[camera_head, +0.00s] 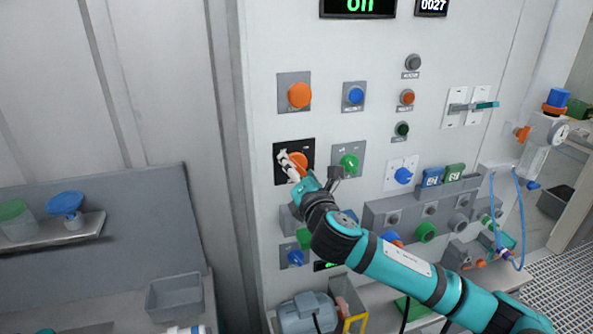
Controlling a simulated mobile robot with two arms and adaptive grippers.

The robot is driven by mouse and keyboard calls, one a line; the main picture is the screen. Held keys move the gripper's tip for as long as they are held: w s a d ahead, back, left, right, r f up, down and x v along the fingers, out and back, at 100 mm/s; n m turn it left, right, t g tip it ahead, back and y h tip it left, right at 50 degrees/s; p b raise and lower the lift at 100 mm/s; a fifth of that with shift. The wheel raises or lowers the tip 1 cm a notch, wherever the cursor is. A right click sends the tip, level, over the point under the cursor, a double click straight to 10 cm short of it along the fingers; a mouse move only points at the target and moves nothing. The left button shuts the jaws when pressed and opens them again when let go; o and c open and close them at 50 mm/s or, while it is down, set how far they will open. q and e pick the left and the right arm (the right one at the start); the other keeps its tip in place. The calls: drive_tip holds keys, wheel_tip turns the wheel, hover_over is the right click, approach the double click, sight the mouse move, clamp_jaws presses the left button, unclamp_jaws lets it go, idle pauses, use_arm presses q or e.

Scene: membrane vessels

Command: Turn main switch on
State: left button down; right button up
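The main switch appears to be the orange rotary knob (300,160) on a black square plate (307,146) on the grey panel; no label is readable. My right arm reaches in from the lower right. My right gripper (289,164) is at this knob, its pale fingers over the knob's left and lower part. The gripper hides part of the knob, so its pointing direction is unclear. I cannot tell whether the fingers grip it or only overlap it in the picture. My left gripper cannot be made out.
Above is an orange button (299,95); a green knob (348,163) is close on the right. A display (358,7) with green characters is cut by the top edge. A motor (307,314) stands below. A shelf (50,236) with containers and a grey bin (175,297) are left.

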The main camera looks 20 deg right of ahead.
drive_tip(key=c, duration=0.9)
drive_tip(key=shift+m, duration=0.3)
drive_tip(key=shift+r+m+b, duration=0.15)
drive_tip(key=shift+m+b, duration=0.35)
drive_tip(key=shift+m, duration=3.3)
drive_tip(key=shift+r+m+b, duration=0.1)
drive_tip(key=shift+m+b, duration=0.35)
drive_tip(key=shift+m, duration=3.35)
drive_tip(key=o, duration=1.2)
drive_tip(key=shift+r, duration=0.1)
